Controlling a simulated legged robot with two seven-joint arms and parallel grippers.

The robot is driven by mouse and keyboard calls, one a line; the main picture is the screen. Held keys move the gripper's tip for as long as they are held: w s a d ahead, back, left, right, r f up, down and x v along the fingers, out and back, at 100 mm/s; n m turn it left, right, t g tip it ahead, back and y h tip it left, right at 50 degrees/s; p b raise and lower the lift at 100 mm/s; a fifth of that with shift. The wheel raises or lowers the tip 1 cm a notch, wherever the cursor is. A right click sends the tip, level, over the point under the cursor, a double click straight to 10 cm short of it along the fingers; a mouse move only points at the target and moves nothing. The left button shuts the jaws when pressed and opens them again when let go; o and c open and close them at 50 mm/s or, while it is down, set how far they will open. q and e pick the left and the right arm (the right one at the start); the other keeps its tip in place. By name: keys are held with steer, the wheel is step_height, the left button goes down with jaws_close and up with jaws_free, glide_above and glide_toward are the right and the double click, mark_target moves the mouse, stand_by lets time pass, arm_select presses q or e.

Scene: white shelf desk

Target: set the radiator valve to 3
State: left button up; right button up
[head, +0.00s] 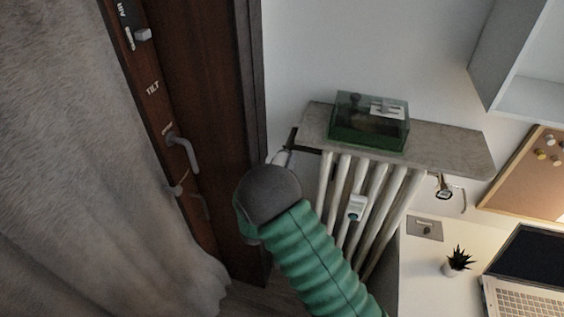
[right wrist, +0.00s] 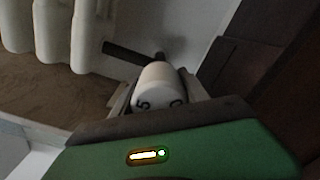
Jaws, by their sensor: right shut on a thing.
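The radiator valve is a white round knob (right wrist: 160,88) with dark numbers in the right wrist view. A 5 shows at its lower left and what looks like a 0 at its lower right; I cannot see a 3. My right gripper (right wrist: 157,95) is shut on the knob, one finger on each side. In the head view the right gripper (head: 281,159) is at the upper left end of the white radiator (head: 345,190), beside a dark pipe, and its dark wrist hides most of the knob. My left gripper is not in view.
A stone shelf (head: 450,148) above the radiator carries a green translucent box (head: 368,122). A small white device (head: 355,207) sits on the radiator ribs. A brown frame with a handle (head: 183,150) and a grey curtain (head: 90,170) stand left. A desk with plant (head: 458,261) and laptop (head: 525,280) is right.

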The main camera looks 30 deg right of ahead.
steer(key=shift+f, duration=0.15)
steer(key=o, duration=1.1)
steer(key=shift+o, duration=1.3)
steer(key=shift+w+a, duration=0.1)
steer(key=b+v, duration=0.1)
steer(key=v, duration=1.6)
steer(key=shift+b, duration=0.3)
